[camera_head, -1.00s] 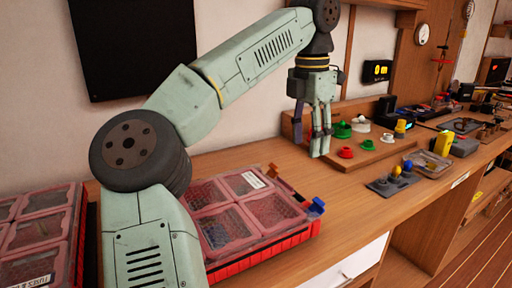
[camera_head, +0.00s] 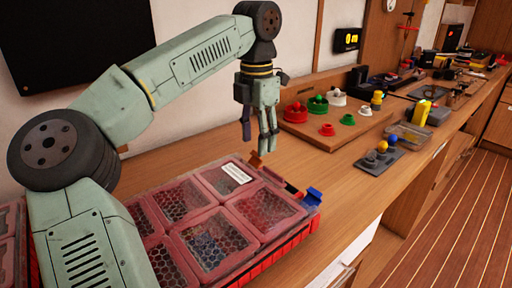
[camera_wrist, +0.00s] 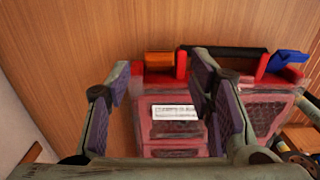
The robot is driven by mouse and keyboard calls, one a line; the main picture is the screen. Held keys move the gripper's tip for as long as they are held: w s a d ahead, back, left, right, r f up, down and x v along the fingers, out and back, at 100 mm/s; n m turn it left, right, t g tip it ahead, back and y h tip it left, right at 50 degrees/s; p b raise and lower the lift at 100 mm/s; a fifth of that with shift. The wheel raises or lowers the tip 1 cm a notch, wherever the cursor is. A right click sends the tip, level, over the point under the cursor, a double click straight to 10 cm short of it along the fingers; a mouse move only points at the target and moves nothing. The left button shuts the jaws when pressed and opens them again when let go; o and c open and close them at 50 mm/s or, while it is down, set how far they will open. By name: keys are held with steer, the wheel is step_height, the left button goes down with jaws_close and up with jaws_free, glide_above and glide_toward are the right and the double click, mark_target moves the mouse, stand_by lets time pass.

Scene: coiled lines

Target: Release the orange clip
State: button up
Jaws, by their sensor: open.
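The orange clip (camera_head: 256,159) sits at the edge of a red case with a clear lid (camera_head: 225,205), near its back corner. In the wrist view the orange clip (camera_wrist: 158,58) lies against a red mount on the case edge. My gripper (camera_head: 259,142) is open and empty above and just behind the clip. In the wrist view my gripper's fingers (camera_wrist: 163,72) are spread, with the clip ahead between their tips. I see no contact. A blue clip (camera_head: 314,196) stands raised at the other end of that edge; it also shows in the wrist view (camera_wrist: 288,60).
A black handle (camera_wrist: 222,52) lies between the clips. A board with red, green and white knobs (camera_head: 327,129) stands behind on the bench. A grey plate with yellow and blue knobs (camera_head: 381,160) is to the right. Bare wood lies beyond the clip edge.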

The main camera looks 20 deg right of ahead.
mark_target(256, 152)
steer(key=shift+f, duration=1.5)
steer(key=shift+c, duration=0.2)
jaws_close()
steer(key=shift+d+r+p, duration=0.15)
steer(key=shift+r+p, duration=0.1)
steer(key=shift+p, duration=0.75)
steer(key=shift+w+d+y+p, duration=0.1)
steer(key=shift+d+y+p, duration=0.05)
steer(key=shift+y+p, duration=0.45)
steer(key=shift+w+d+f+g+p, duration=0.1)
steer(key=shift+d+f+g+p, duration=0.15)
steer(key=shift+p, duration=0.7)
steer(key=shift+f+y, duration=0.3)
steer(key=shift+y, duration=0.1)
